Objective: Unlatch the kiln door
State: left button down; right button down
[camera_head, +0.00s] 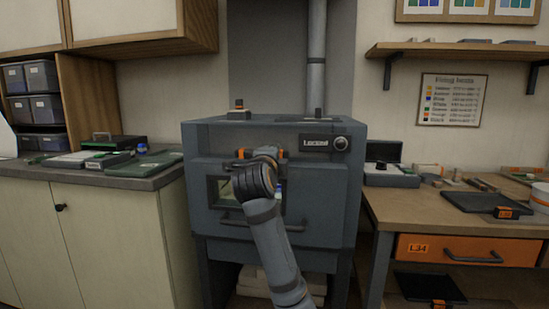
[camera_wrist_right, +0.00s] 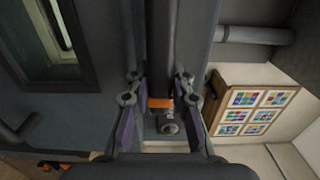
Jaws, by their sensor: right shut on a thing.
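The grey kiln (camera_head: 330,215) stands in the middle of the head view with its door (camera_head: 205,222) closed. A label plate (camera_head: 314,143) at its upper right reads "Locked". Orange-marked latch parts (camera_head: 280,154) show at the top of the door. My right gripper (camera_head: 262,152) is at this latch, and my wrist hides most of it. In the right wrist view my right gripper (camera_wrist_right: 160,105) is shut on the dark latch bar (camera_wrist_right: 158,45), with an orange band (camera_wrist_right: 160,103) between the fingers. My left gripper is not in view.
A cabinet counter (camera_head: 110,178) with boxes and a green mat is on the left. A wooden workbench (camera_head: 400,206) with a dark tray (camera_head: 482,202) and an orange drawer (camera_head: 430,248) is on the right. A handle bar (camera_head: 250,222) crosses the door below my wrist.

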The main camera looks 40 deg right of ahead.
jog(key=c, duration=1.2)
grip_release()
jog(key=shift+o, duration=0.2)
jog(key=v, duration=0.7)
jog(key=shift+s+a, duration=0.15)
jog(key=shift+s, duration=0.05)
